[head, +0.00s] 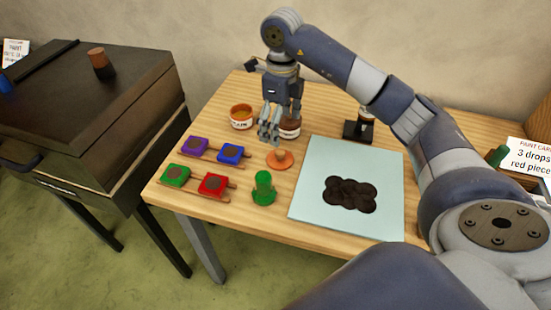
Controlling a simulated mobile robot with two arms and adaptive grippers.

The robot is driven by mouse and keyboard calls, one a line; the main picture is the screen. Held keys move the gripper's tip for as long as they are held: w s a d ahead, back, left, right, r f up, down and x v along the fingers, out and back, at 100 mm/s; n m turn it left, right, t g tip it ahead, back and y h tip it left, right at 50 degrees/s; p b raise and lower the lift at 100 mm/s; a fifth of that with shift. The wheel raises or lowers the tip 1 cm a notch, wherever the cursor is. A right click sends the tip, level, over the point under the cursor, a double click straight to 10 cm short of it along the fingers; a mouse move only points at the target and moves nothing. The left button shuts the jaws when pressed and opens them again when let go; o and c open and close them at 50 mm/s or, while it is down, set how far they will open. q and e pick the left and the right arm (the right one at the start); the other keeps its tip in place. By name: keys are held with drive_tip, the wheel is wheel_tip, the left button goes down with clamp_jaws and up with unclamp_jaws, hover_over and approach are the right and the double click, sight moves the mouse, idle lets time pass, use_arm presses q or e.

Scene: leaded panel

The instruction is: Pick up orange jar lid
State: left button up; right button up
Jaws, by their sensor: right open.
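The orange jar lid (281,160) lies on the wooden table, between the colored pieces and the pale board. It is a flat disc with a raised knob in the middle. My right gripper (269,134) is open and points down just behind and slightly left of the lid, with no visible contact. An open jar with orange contents (241,117) stands behind and left of the gripper. A second jar (290,128) is partly hidden behind the gripper. My left gripper is out of view.
A green knobbed object (264,188) stands in front of the lid. Purple (194,146), blue (231,153), green (175,175) and red (212,184) pieces sit on racks at left. A pale board (310,207) with a dark flower shape lies right. A dark cabinet (95,110) stands left.

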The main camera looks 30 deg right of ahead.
hover_over(280, 152)
wheel_tip(280, 152, down, 4)
drive_tip(key=shift+d+f+p, duration=0.15)
drive_tip(key=shift+p, duration=0.25)
wheel_tip(280, 152, down, 5)
drive_tip(key=shift+r+p, duration=0.1)
drive_tip(key=shift+p, duration=0.8)
drive_tip(key=shift+f, duration=0.4)
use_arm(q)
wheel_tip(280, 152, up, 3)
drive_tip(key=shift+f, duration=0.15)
use_arm(e)
drive_tip(key=c, duration=1.1)
